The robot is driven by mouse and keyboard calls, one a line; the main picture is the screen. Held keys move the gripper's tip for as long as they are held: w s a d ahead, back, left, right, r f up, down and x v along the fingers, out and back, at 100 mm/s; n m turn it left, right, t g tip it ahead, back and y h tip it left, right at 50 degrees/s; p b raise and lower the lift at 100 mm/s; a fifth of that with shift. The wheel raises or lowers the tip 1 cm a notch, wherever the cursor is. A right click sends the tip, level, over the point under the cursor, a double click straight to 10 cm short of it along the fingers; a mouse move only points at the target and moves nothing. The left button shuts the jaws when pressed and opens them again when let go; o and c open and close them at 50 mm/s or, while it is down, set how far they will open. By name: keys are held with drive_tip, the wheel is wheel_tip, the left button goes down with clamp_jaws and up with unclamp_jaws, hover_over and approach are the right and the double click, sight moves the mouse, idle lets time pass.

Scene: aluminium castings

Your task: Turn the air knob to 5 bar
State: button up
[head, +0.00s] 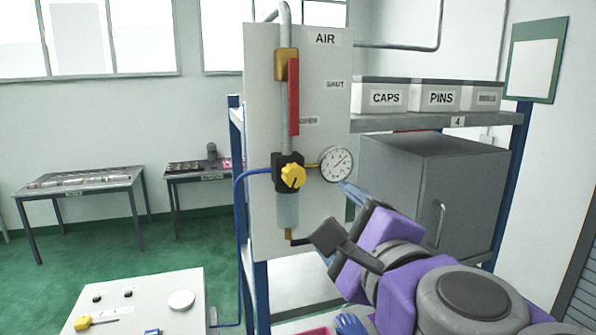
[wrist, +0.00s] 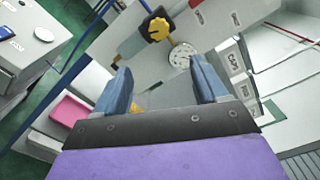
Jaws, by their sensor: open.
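The yellow air knob (head: 293,176) sits on the black regulator (head: 285,160) on the white AIR panel (head: 262,90). The round dial gauge (head: 337,164) is to its right; its reading is too small to tell. In the wrist view the knob (wrist: 159,29) and gauge (wrist: 182,57) lie beyond the fingertips. My gripper (head: 345,205) is below and right of the knob in the head view, apart from it. Its two blue fingers (wrist: 163,82) are open with nothing between them. The red lever (head: 294,97) above hangs straight down.
A shelf (head: 400,122) right of the panel holds bins labelled CAPS and PINS, with a grey cabinet (head: 440,165) below. A blue hose (head: 239,215) runs left of the panel. A white control box (head: 150,300) stands front left. Tables with parts stand behind.

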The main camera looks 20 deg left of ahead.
sight(296, 180)
drive_tip(key=b+x, duration=0.1)
drive_tip(key=x, duration=1.6)
drive_tip(key=shift+w+a, duration=0.1)
drive_tip(key=shift+a, duration=0.2)
drive_tip(key=shift+f, duration=0.15)
drive_tip(key=c, duration=1)
